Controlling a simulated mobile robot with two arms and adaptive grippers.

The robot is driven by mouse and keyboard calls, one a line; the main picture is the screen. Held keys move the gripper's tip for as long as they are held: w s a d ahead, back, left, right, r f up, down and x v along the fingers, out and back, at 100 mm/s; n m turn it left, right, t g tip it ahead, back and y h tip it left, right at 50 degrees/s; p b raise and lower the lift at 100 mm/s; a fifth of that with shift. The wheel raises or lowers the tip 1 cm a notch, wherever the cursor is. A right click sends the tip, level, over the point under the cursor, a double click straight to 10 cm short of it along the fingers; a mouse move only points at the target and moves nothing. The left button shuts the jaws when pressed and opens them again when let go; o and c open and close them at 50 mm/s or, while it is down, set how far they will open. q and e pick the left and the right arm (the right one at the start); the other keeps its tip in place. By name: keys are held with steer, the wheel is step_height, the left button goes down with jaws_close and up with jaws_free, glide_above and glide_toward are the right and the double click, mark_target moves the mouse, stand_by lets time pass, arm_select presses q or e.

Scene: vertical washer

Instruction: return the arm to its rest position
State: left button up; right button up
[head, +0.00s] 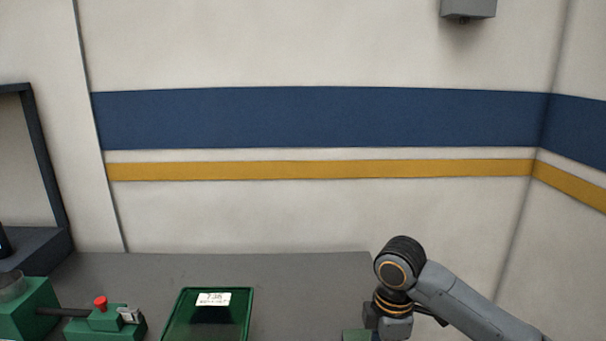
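My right arm (455,300) comes in from the lower right. Its dark wrist joint with orange rings stands above the right end of the grey worktop (290,265). The arm's end runs down to the bottom edge of the head view. The fingers of my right gripper are below the edge and hidden. My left arm and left gripper do not show.
A green tray (246,310) with a white label stands on the worktop. Left of it are a green fixture with a red knob (100,303) and a larger green block (30,308). A dark frame (45,165) stands at far left.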

steer(key=s+a+f+m+y, duration=0.1)
steer(key=s+a+f, duration=0.1)
steer(key=f, duration=0.1)
steer(key=s+a+f+m, duration=0.1)
steer(key=s+a+f, duration=0.1)
steer(key=f, duration=0.1)
steer(key=s+a+f+m+t+y, duration=0.1)
steer(key=s+a+f, duration=0.1)
steer(key=s+f, duration=0.1)
steer(key=shift+a+f+y, duration=0.15)
steer(key=shift+a+y, duration=0.15)
steer(key=shift+a, duration=0.05)
steer(key=s+d+f+m+t+h, duration=0.1)
steer(key=s+d+f+m, duration=0.2)
steer(key=s+d+m, duration=0.5)
steer(key=s+d+f+m+t+h, duration=0.15)
steer(key=s+d+f+m, duration=0.3)
steer(key=s, duration=0.55)
step_height(320, 180, down, 26)
steer(key=r+g+b, duration=0.1)
arm_select(q)
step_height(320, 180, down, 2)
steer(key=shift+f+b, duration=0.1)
steer(key=shift+b, duration=0.4)
arm_select(e)
steer(key=s+d+f+g, duration=0.1)
steer(key=s+d+f, duration=0.1)
steer(key=s+f, duration=1.6)
steer(key=shift+d+f, duration=0.35)
